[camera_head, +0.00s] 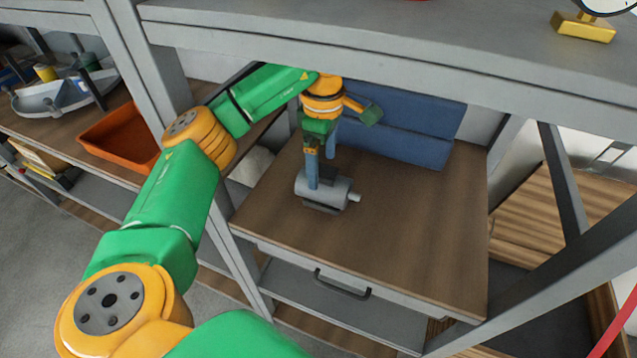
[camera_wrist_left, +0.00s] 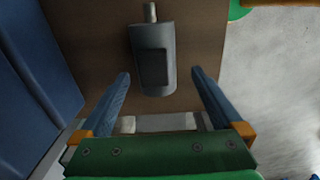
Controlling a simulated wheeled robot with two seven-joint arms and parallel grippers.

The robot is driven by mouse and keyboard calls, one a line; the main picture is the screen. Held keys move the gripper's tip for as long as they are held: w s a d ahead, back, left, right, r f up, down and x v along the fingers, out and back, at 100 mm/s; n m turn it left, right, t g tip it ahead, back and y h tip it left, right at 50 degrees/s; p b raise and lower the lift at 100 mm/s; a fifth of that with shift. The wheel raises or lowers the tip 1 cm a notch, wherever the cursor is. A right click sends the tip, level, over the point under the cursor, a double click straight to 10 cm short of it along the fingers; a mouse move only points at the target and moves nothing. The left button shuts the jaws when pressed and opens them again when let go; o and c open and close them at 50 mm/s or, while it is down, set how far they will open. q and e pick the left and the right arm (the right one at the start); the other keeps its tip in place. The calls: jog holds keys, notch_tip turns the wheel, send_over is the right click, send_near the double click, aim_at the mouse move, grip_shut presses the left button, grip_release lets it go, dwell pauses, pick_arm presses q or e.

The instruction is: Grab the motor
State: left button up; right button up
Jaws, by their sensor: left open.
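The motor (camera_head: 338,191) is a grey cylinder with a short shaft, lying on the brown wooden worktop (camera_head: 420,225). In the left wrist view the motor (camera_wrist_left: 152,62) shows with its dark raised block facing the camera and its shaft pointing to the top. My left gripper (camera_head: 318,178) reaches down over the motor with its blue fingers. In the left wrist view the left gripper (camera_wrist_left: 161,75) is open, one finger on each side of the motor's lower end, with gaps visible on both sides. My right gripper is not in view.
Blue bins (camera_head: 410,130) stand at the back of the worktop. A grey shelf beam (camera_head: 350,50) runs above it, and grey posts (camera_head: 150,80) frame its sides. An orange tray (camera_head: 118,140) sits to the left. The worktop right of the motor is clear.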

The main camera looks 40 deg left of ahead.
aim_at(326, 183)
pick_arm(q)
jog(key=shift+s+f, duration=0.1)
jog(key=shift+f, duration=0.3)
jog(key=f, duration=0.2)
jog(key=f+p, duration=0.1)
jog(key=f, duration=0.1)
jog(key=w+f+p, duration=0.1)
jog(key=f, duration=0.1)
jog(key=shift+d, duration=0.1)
jog(key=shift+f, duration=0.2)
jog(key=shift+w, duration=0.1)
grip_shut()
